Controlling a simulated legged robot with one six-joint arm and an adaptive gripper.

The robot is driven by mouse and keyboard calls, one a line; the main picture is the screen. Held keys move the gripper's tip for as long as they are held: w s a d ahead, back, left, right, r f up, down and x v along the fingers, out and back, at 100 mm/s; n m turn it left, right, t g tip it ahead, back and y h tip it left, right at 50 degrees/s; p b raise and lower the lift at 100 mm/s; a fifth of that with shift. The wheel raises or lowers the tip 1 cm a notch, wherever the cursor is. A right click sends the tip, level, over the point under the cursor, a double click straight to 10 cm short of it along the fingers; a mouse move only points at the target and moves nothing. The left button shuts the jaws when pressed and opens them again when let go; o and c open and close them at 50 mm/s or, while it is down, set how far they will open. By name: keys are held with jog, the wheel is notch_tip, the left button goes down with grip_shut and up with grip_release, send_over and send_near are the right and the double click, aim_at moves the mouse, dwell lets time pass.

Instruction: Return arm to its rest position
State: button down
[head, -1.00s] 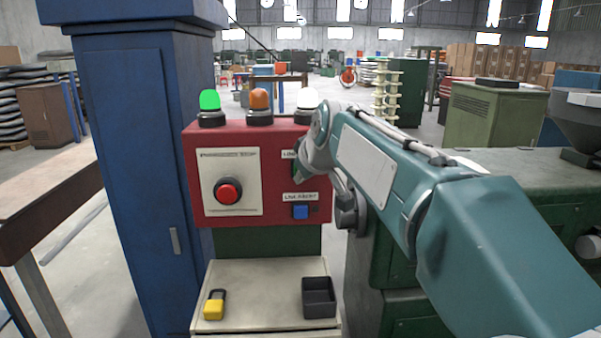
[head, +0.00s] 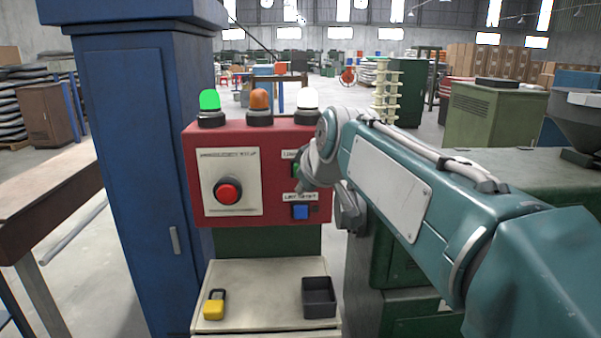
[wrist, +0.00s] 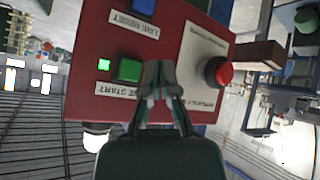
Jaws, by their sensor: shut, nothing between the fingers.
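My teal arm reaches in from the right in the head view, its wrist in front of the right part of the red control panel (head: 190,170). My gripper (wrist: 160,68) is shut and empty in the wrist view, its fingertips over the panel face between the green start button (wrist: 129,69) and the red emergency stop button (wrist: 218,71). I cannot tell whether it touches the panel. In the head view the gripper tip (head: 300,188) is small and partly hidden by the wrist, near the blue button (head: 300,212).
Green, orange and white lamps (head: 259,106) stand on the panel. A yellow padlock (head: 214,305) and a dark bin (head: 319,297) sit on the shelf (head: 262,290) below. A blue cabinet (head: 130,190) stands left, green machinery (head: 400,285) right under the arm.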

jog(key=shift+s, duration=0.1)
dwell(0.4)
jog(key=s+d+f+m+g+h, duration=0.1)
jog(key=s+d+f+m, duration=0.2)
jog(key=s+f, duration=0.6)
jog(key=s+d+f+m+g+h, duration=0.2)
jog(key=s+d+f+m, duration=0.2)
jog(key=s, duration=1.3)
jog(key=d+f, duration=0.3)
jog(key=f, duration=0.2)
jog(key=shift+s+d+f+m, duration=0.3)
jog(key=shift+d+f, duration=0.05)
jog(key=shift+d, duration=0.05)
